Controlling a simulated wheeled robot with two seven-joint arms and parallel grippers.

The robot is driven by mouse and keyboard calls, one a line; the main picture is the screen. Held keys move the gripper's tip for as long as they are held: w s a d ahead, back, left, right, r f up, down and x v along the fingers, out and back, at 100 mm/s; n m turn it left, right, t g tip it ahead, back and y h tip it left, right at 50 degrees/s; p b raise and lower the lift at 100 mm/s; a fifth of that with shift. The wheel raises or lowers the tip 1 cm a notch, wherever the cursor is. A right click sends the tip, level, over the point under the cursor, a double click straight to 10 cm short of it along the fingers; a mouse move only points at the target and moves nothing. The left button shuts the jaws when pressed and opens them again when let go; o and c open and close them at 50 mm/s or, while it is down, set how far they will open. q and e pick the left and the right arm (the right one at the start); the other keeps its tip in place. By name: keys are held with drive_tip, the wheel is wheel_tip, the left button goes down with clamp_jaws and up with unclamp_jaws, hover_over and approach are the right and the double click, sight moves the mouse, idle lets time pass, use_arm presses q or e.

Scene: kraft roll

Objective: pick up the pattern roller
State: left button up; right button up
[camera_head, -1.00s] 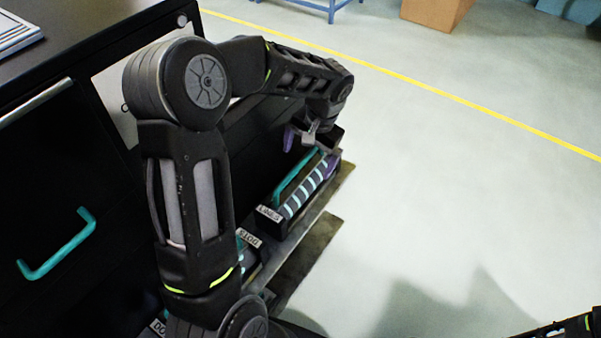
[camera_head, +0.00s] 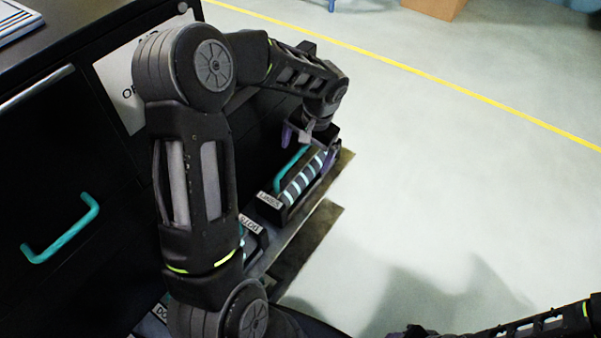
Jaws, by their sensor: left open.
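A pattern roller with black and pale teal stripes (camera_head: 303,181) lies in a holder tagged "LINES" on the low ledge along the black cabinet. A teal bar runs along its cabinet side. My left gripper (camera_head: 308,146) is open just above the far end of this roller, with purple fingers apart. Whether they touch the roller I cannot tell. Another holder, tagged "DOTS" (camera_head: 250,224), is nearer and mostly hidden by my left arm. My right gripper (camera_head: 418,332) shows only as a dark tip at the bottom edge; its jaws are unclear.
The black cabinet has a teal handle (camera_head: 60,230) at left and papers (camera_head: 18,27) on top. Another tag shows at the bottom left, partly hidden. The pale floor to the right is open, with a yellow line (camera_head: 420,74) and a cardboard box (camera_head: 435,8) far back.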

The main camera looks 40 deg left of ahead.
sight(301, 165)
use_arm(q)
drive_tip(key=f, duration=0.2)
drive_tip(key=a+f, duration=0.1)
drive_tip(key=f, duration=0.1)
drive_tip(key=shift+s+f, duration=0.1)
drive_tip(key=shift+f, duration=0.05)
idle(0.4)
drive_tip(key=c, duration=1.9)
drive_tip(key=shift+c, duration=0.3)
